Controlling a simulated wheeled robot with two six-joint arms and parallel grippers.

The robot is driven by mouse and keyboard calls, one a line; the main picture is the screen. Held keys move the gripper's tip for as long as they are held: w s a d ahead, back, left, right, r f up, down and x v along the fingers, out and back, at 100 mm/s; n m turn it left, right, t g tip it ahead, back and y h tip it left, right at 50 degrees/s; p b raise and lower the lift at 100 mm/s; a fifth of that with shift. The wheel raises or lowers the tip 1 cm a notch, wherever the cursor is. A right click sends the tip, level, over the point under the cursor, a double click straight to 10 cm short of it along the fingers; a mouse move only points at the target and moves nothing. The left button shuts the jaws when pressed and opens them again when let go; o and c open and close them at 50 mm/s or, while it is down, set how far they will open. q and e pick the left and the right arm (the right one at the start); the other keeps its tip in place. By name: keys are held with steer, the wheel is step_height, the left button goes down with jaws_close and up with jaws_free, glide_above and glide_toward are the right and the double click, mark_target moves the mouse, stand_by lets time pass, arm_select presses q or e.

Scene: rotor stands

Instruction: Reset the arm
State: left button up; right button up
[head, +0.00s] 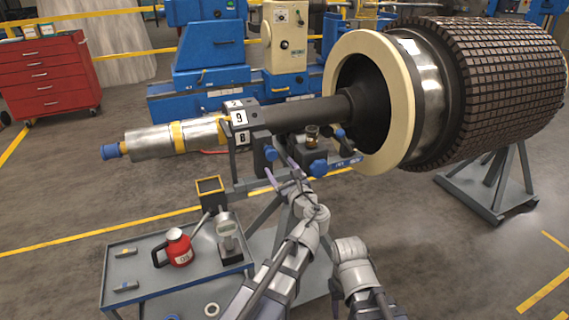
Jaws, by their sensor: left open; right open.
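My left gripper (285,178) is open and sits in front of the stand under the rotor shaft, close to the blue knobs. I cannot tell whether it touches the stand. Its arm reaches up from the bottom middle. My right arm is bent at the lower middle, right of the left arm. My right gripper (335,303) is low by the bottom edge, partly hidden, open, with nothing seen in it. The rotor shaft (300,111) runs level from the silver end at left to the large dark rotor (515,85) at right.
A grey stand (490,195) supports the rotor. A red tool cabinet (45,80) and blue machines (212,50) stand behind. The floor at lower right is clear.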

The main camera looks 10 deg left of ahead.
arm_select(q)
steer(key=s+f+n+g+h+p, duration=0.2)
steer(key=s+f+n+g+p, duration=0.3)
steer(key=s+f+n+g, duration=0.5)
steer(key=s+d+f+n+g+h+p, duration=0.1)
steer(key=s+d+n+g+h+p, duration=0.1)
steer(key=s+d+n, duration=0.3)
steer(key=s+d+f+n+g+h+p, duration=0.1)
steer(key=s+d+n+g+h+p, duration=0.1)
steer(key=s+n, duration=0.5)
steer(key=s+d+g+h, duration=0.1)
steer(key=s+d+h, duration=0.1)
steer(key=s, duration=0.3)
steer(key=shift+d+h+p, duration=0.35)
steer(key=shift+d+h, duration=0.05)
steer(key=shift+d, duration=0.35)
